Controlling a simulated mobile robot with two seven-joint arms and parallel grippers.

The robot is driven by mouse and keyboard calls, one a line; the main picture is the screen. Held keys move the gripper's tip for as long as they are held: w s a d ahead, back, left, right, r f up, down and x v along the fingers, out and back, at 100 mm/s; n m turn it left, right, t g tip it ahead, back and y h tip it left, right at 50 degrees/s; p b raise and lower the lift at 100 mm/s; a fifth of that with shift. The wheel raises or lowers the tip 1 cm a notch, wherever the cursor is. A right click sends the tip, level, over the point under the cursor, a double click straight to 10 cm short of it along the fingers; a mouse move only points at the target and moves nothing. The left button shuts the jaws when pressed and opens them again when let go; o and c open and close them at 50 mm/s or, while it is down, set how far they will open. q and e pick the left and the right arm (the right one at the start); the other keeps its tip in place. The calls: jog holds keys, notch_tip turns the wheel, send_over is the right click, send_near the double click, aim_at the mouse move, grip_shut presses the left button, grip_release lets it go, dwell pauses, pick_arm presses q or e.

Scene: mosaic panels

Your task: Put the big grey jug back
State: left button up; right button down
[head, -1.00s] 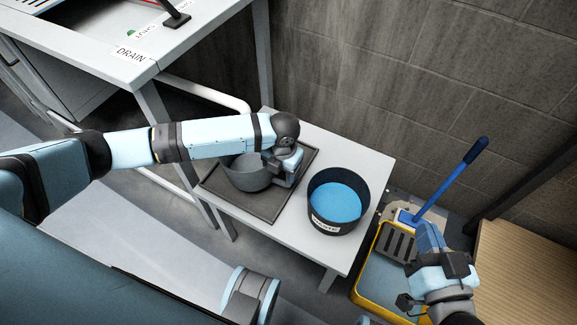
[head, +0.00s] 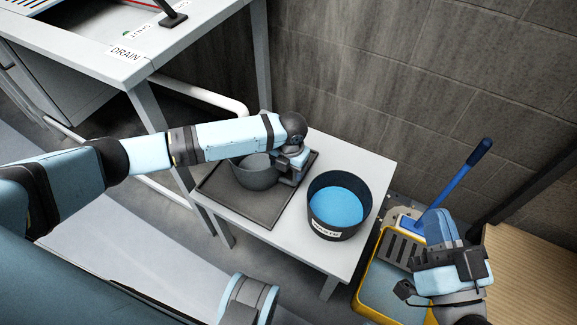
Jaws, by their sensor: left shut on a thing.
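The big grey jug (head: 257,176) is on or just above a dark tray (head: 215,191) on the small white table; I cannot tell whether its base touches. My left gripper (head: 287,172) is shut on the jug at its right side, where the handle is mostly hidden by the gripper. My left arm reaches across and hides part of the jug's far rim. My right gripper (head: 437,236) is at the lower right over the yellow bucket; its fingers are not clear enough to tell open from shut.
A dark tub (head: 320,229) of blue liquid stands right of the tray on the white table (head: 290,243). A yellow mop bucket (head: 362,291) with a blue-handled tool (head: 456,179) is beyond it. A bench marked DRAIN (head: 91,70) is upper left. A wooden surface (head: 535,265) is at right.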

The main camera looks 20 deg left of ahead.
pick_arm(q)
jog(key=o, duration=1.5)
notch_tip(320, 180, up, 2)
jog(key=shift+r+p, duration=0.1)
jog(key=shift+p, duration=0.3)
jog(key=r+p, duration=0.1)
jog(key=r, duration=0.2)
jog(key=r+p, duration=0.1)
jog(key=r, duration=0.2)
jog(key=r+p, duration=0.1)
jog(key=r, duration=0.3)
jog(key=shift+d, duration=0.3)
pick_arm(e)
notch_tip(320, 180, down, 7)
jog(key=d+g+h, duration=0.2)
jog(key=g+h, duration=0.1)
jog(key=shift+d, duration=0.2)
jog(key=shift+s+r, duration=0.1)
